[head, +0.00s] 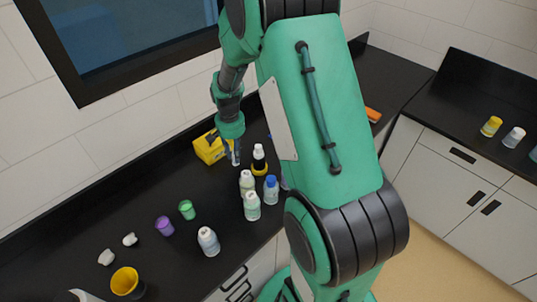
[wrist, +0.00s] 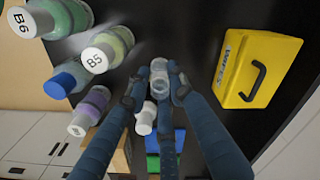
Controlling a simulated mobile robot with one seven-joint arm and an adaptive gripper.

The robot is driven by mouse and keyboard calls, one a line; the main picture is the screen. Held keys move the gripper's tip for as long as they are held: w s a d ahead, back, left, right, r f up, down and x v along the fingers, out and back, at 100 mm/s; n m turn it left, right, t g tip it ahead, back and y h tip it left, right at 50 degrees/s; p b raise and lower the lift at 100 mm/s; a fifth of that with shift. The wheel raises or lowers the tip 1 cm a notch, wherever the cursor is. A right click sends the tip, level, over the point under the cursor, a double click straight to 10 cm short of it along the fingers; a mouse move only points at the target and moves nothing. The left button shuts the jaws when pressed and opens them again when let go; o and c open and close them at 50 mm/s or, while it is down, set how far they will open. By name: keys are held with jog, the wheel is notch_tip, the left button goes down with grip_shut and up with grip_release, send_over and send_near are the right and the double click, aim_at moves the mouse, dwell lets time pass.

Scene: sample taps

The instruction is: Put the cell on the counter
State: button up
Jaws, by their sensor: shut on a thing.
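My gripper (wrist: 155,84) is shut on a small clear cell (wrist: 159,69), which shows between the fingertips in the wrist view. In the head view my gripper (head: 231,145) points down over the black counter (head: 110,205), and the pale cell (head: 236,158) shows at its tips. The yellow case stands just left of it and a dark white-capped bottle just right. I cannot tell whether the cell's lower end touches the counter.
The yellow case (wrist: 262,70) has a black handle. Bottles with white caps (head: 251,205) and a blue cap (head: 271,189) stand close by. A green cup (head: 187,209), a purple cup (head: 165,226) and a yellow cup (head: 127,281) stand further left. Bare counter lies between them and the wall.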

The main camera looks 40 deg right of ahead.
jog(key=shift+f, duration=3.1)
jog(key=shift+f+b, duration=0.35)
jog(key=shift+f, duration=1.55)
jog(key=shift+f, duration=0.1)
jog(key=o, duration=0.8)
notch_tip(320, 180, up, 12)
jog(key=shift+r+p, duration=0.15)
jog(key=shift+p, duration=0.25)
